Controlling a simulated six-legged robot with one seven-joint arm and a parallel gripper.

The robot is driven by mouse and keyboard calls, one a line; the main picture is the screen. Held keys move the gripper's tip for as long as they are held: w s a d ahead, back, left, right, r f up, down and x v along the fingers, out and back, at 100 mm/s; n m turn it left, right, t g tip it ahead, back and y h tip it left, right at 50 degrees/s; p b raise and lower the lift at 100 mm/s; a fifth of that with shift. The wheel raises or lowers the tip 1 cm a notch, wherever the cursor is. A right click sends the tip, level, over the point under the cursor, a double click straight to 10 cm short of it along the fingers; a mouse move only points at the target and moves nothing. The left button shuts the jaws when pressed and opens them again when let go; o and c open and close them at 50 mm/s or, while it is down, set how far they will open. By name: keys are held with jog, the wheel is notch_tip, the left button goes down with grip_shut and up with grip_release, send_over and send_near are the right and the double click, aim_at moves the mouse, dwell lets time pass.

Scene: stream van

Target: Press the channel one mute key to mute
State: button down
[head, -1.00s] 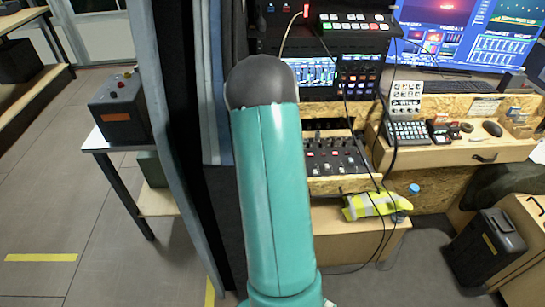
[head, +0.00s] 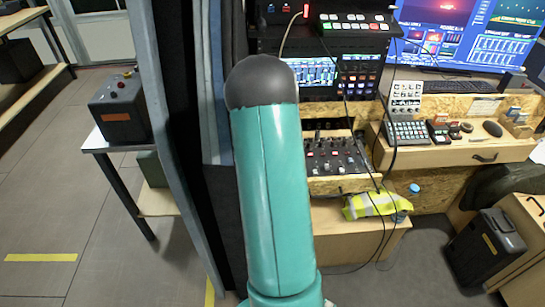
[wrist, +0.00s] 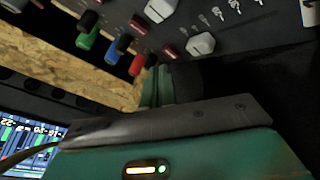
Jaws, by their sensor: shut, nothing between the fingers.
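The audio mixer (head: 335,155), a dark panel with rows of knobs and keys, sits in the wooden desk right of my arm in the head view. In the wrist view its panel (wrist: 240,35) fills the top, with red, green and blue knobs, white knobs and small red keys (wrist: 170,51). I cannot tell for certain which key is the channel one mute key, nor its state. My gripper (wrist: 157,84) is shut and empty, its teal fingers close to the panel beside a red knob (wrist: 138,64). Contact cannot be told. In the head view my arm hides the gripper.
A video switcher (head: 355,22) with lit keys stands above lit screens (head: 315,72). Black cables (head: 394,125) hang over the mixer's right side. A yellow vest (head: 372,205) lies below it. A dark curtain (head: 190,150) is left of my arm. Bare wood board (wrist: 60,60) borders the panel.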

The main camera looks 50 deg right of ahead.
jog(key=shift+f, duration=0.15)
jog(key=shift+f, duration=0.3)
jog(key=shift+f, duration=0.4)
dwell(1.0)
jog(key=shift+r, duration=0.8)
notch_tip(320, 180, up, 5)
jog(key=shift+r, duration=0.1)
dwell(0.4)
jog(key=shift+s, duration=0.1)
